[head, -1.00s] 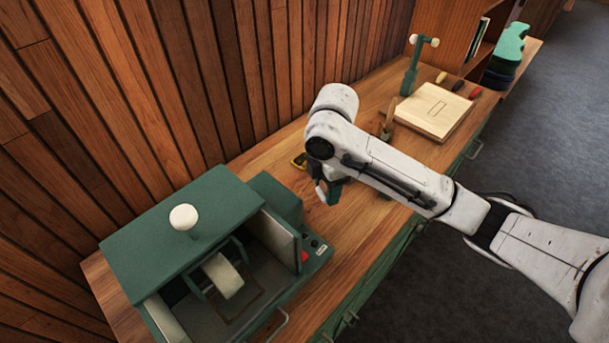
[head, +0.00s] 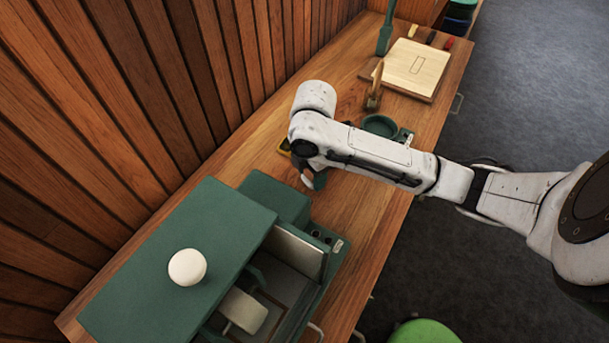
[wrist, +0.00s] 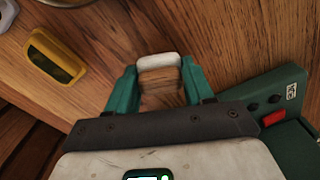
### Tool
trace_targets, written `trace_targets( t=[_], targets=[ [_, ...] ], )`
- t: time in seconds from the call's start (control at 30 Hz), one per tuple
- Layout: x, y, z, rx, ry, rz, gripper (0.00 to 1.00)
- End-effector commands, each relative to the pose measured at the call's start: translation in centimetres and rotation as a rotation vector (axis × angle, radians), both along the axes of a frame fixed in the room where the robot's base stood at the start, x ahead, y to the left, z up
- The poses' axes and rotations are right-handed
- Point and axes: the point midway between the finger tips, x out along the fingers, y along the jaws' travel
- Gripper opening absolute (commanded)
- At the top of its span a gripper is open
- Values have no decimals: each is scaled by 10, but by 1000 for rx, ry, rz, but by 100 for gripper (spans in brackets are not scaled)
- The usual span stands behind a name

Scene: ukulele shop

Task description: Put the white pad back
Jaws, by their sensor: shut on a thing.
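My gripper (head: 313,181) is low over the bench, just beyond the green box, mostly hidden behind my arm in the head view. In the wrist view its two teal fingers (wrist: 158,88) are shut on a small block with a wooden body and a white, rounded end, the white pad (wrist: 158,62). A bit of its white end shows below my wrist in the head view (head: 306,180). Whether it touches the bench is unclear. The wooden bench (head: 352,220) lies under it.
An open-fronted green box (head: 165,265) with a white knob and a pale block (head: 243,311) inside stands near. A yellow-framed item (wrist: 56,58) lies beside my gripper. Farther along are a green dish (head: 380,125), a wooden tool (head: 373,95) and a pale board (head: 415,68). A plank wall bounds the left.

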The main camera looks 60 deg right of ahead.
Motion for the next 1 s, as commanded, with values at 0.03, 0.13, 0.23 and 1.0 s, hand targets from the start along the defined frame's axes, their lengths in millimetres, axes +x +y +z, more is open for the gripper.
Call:
trace_targets(
  t=[0.03,0.13,0.23,1.0],
  targets=[
    [-3,-1,-11,0,-1,-2,24],
    [-6,-2,-13,0,-1,0,24],
    [-6,-2,-11,0,-1,1,24],
    [-6,-2,-13,0,-1,0,78]
  ],
)
